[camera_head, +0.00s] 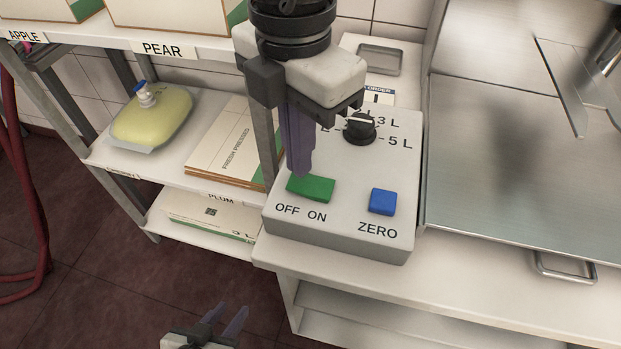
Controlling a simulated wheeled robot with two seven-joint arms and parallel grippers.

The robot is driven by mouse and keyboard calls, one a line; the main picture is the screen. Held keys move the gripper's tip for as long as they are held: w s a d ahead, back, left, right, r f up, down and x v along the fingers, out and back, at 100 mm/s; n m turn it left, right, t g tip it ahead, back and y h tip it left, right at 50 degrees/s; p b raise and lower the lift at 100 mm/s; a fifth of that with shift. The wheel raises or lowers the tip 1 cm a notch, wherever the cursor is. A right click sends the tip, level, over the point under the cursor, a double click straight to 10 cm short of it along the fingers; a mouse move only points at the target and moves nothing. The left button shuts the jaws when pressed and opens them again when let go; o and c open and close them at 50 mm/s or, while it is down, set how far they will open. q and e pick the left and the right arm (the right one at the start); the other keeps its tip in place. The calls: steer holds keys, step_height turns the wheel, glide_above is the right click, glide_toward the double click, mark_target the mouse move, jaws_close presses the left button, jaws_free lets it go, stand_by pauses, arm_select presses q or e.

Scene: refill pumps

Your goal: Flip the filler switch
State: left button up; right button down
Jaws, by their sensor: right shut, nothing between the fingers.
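The filler switch (316,188) is a green rocker on the sloping front of a grey control box (340,227), with OFF ON printed below it. Which side is pressed I cannot tell. My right gripper (301,170) comes down from above, its purple fingers shut together and empty. Its tips are at the upper edge of the green switch, left of its middle; whether they touch it I cannot tell. My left gripper (225,318) is low at the bottom edge of the view, away from the box, with its fingers apart and empty.
A blue ZERO button (382,201) and a black dial (360,128) share the box. A metal basin (520,190) lies right. Shelves on the left hold a yellow pouch (155,118) and a flat carton (222,150). A dark red hose (20,180) hangs far left.

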mark_target(300, 181)
steer(key=shift+f+b, duration=1.15)
steer(key=shift+b, duration=0.05)
stand_by(0.8)
step_height(300, 181, up, 7)
steer(key=p, duration=0.3)
stand_by(0.6)
